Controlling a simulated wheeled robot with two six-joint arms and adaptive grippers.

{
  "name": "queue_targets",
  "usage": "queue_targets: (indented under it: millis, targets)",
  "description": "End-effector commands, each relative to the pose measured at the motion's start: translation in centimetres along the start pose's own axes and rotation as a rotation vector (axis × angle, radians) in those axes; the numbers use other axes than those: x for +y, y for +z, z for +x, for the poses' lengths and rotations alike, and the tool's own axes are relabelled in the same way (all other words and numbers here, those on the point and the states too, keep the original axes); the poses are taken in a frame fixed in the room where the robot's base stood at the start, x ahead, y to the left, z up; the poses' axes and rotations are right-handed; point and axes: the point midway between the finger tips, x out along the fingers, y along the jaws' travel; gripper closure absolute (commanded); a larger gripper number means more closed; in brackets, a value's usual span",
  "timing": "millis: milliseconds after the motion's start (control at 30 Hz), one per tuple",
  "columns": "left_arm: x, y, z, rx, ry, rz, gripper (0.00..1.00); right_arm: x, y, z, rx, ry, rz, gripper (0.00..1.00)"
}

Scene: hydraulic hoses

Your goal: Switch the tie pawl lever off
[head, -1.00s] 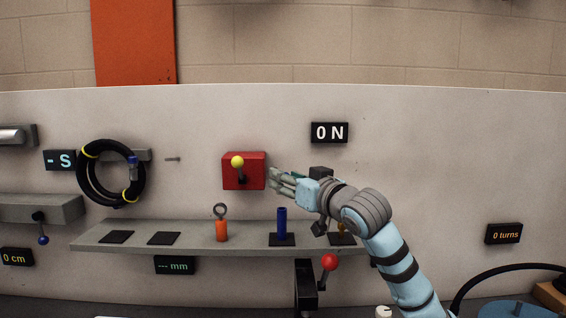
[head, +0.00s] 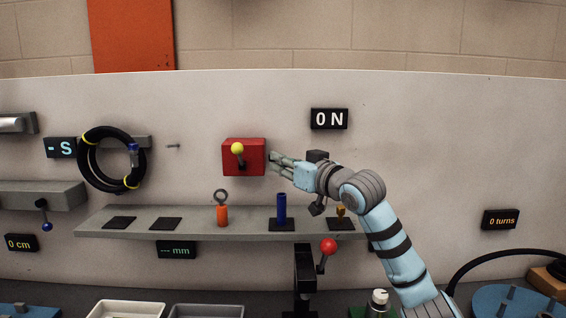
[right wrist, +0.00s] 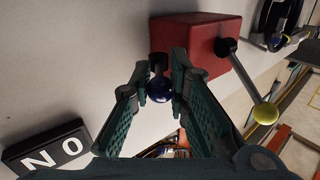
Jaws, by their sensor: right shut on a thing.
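A red box (head: 244,158) is fixed to the upright panel, with a yellow-knobbed lever (head: 238,149) on its front. In the right wrist view the red box (right wrist: 200,42) shows at the top, with the yellow knob (right wrist: 264,113) at the right. A short lever with a dark blue ball knob (right wrist: 159,92) stands at the box's side. My right gripper (head: 271,160) is beside the box's right side. In the right wrist view its fingers (right wrist: 160,84) are shut on the blue knob. The head view does not show this knob clearly. My left gripper is not in view.
A grey shelf (head: 190,226) below holds an orange ring-topped piece (head: 222,212) and a blue cylinder (head: 281,209). A red-knobbed lever (head: 328,247) stands below the shelf. A black hose coil (head: 88,172) hangs at left.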

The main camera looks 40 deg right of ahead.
Motion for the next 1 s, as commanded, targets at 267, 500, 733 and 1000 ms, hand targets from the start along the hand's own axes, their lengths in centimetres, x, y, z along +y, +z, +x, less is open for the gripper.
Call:
queue_targets:
  millis: [267,500,733,1000]
  targets:
    - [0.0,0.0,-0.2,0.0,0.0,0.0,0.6,0.3,-0.1,-0.1,0.0,-0.037,0.005,1.0]
    - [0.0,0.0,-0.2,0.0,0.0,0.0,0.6,0.3,-0.1,-0.1,0.0,-0.036,0.005,0.62]
    - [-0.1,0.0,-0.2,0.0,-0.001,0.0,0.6,0.3,-0.1,-0.1,0.0,-0.037,0.005,0.62]
    - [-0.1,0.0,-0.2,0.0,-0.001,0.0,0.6,0.0,-4.3,-0.1,0.008,-0.037,0.01,0.62]
